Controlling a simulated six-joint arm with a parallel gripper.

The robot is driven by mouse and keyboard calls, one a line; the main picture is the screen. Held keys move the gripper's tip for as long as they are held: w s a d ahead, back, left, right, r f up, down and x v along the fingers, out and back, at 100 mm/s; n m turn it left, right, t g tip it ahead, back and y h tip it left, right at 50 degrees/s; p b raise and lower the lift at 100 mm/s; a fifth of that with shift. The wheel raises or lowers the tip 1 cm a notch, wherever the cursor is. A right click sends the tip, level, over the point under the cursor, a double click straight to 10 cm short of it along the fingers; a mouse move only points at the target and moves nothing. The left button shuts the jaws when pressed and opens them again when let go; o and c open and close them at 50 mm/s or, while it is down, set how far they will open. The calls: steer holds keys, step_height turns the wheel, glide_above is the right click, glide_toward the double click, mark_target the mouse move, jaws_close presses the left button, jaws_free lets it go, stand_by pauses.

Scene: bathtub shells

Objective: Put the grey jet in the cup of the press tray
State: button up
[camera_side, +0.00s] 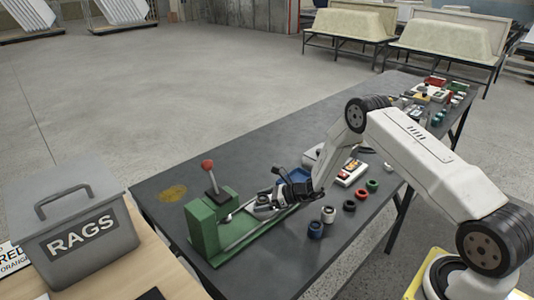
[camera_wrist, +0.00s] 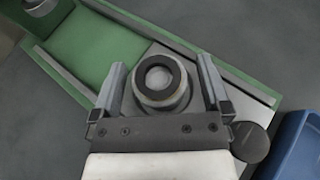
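The grey jet (camera_wrist: 161,82), with a dark ring on top, stands between the two fingers of my gripper (camera_wrist: 163,80) in the wrist view. A narrow gap shows on each side of it, so the fingers look open around it. The jet is over the grey press tray (camera_wrist: 232,92), which lies on the green press base. The cup is not visible; the jet and gripper cover that place, so I cannot tell if the jet is seated in it. In the side view my gripper (camera_side: 268,200) is low at the green press (camera_side: 206,226).
A red-knobbed lever (camera_side: 209,172) rises from the press. A blue bin (camera_wrist: 297,148) is close at right in the wrist view. Several loose jets, including a grey one (camera_side: 328,214) and a blue one (camera_side: 315,230), stand on the dark table. A rags box (camera_side: 75,230) is at left.

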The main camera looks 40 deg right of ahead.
steer(key=shift+r, duration=0.15)
steer(key=shift+s+d+r, duration=0.2)
steer(key=shift+s+d, duration=0.15)
steer(key=shift+s, duration=0.05)
steer(key=v, duration=1.1)
steer(key=shift+a, duration=0.15)
steer(key=s+a+r+n+g, duration=0.5)
steer(key=s+a+n+g, duration=0.3)
steer(key=a+n, duration=0.2)
steer(key=s+a+r+n+h, duration=0.2)
steer(key=s+r+n+h, duration=0.6)
steer(key=n, duration=1)
steer(key=s, duration=0.3)
steer(key=shift+a, duration=0.35)
